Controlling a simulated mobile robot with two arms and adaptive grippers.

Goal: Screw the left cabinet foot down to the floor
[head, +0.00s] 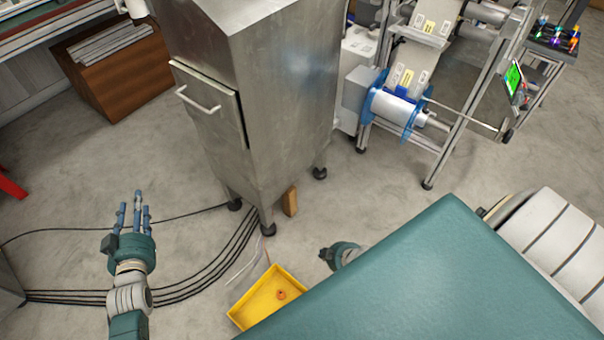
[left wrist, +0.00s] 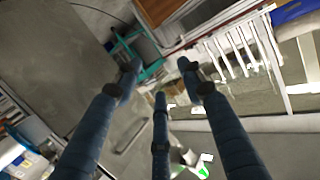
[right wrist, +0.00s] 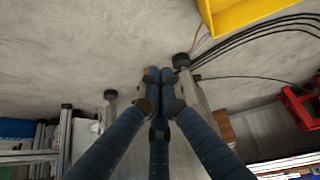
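The steel cabinet (head: 282,100) stands on short legs with dark round feet. The front corner foot (head: 268,229) also shows in the right wrist view (right wrist: 181,60). Another foot (head: 234,204) is farther left, and one (head: 319,172) is on the right. I cannot tell whether the front foot touches the floor. A wooden block (head: 290,201) stands under the cabinet's edge, right of the front foot. My left gripper (head: 131,206) is open and empty, left of the cabinet. My right gripper (head: 326,257) is low over the floor, its fingers together (right wrist: 159,76), apart from the feet.
A yellow tray (head: 250,318) with a small orange thing lies on the floor in front of the cabinet. Black cables (head: 195,283) run across the floor to the left. A machine with rollers (head: 398,108) stands behind right. Floor between the cabinet and machine is clear.

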